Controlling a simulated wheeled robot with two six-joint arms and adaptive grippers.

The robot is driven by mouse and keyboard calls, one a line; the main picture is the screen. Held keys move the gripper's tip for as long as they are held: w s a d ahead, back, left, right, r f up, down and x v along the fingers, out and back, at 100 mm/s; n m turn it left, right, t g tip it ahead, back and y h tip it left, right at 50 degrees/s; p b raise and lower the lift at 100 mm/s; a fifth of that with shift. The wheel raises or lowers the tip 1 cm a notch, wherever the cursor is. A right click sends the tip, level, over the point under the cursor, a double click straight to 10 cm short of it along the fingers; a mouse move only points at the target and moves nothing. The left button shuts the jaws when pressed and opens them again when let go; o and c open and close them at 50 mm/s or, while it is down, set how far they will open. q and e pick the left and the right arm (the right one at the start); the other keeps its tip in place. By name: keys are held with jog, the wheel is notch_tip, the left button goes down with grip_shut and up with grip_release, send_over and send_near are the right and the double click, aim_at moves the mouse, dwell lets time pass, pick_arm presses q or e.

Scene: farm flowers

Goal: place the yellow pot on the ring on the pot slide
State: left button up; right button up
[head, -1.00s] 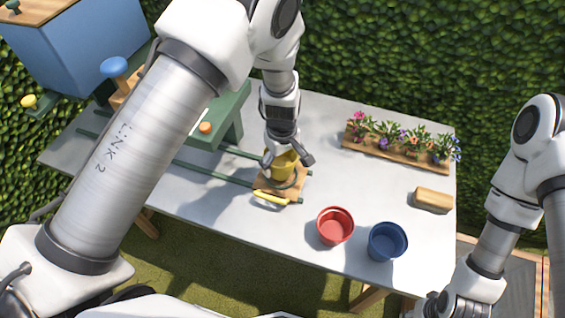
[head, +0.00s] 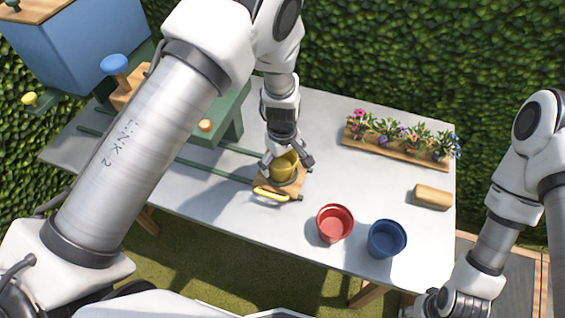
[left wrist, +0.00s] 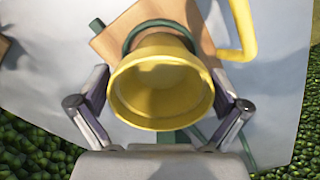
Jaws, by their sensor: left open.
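The yellow pot (head: 285,165) stands upright on the wooden pot slide (head: 267,184), at the green ring. In the left wrist view the pot (left wrist: 161,85) shows its open mouth, and the green ring (left wrist: 132,36) shows behind it around its lower part. Whether it is fully seated is hard to tell. My left gripper (head: 286,163) is open, with one finger on each side of the pot. In the left wrist view its fingers (left wrist: 160,108) stand apart from the pot wall. The slide's yellow handle (head: 271,195) is at the front.
A red pot (head: 335,223) and a blue pot (head: 387,239) stand at the table's front right. A flower tray (head: 395,150) and a wooden block (head: 433,197) lie further right. Green rails (head: 205,168) lead left to a green-framed machine (head: 226,118). The table (head: 345,188) is clear between them.

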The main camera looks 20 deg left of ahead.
aim_at(283, 168)
pick_arm(q)
notch_tip(283, 168, up, 11)
jog(key=b, duration=0.2)
jog(key=shift+r, duration=0.15)
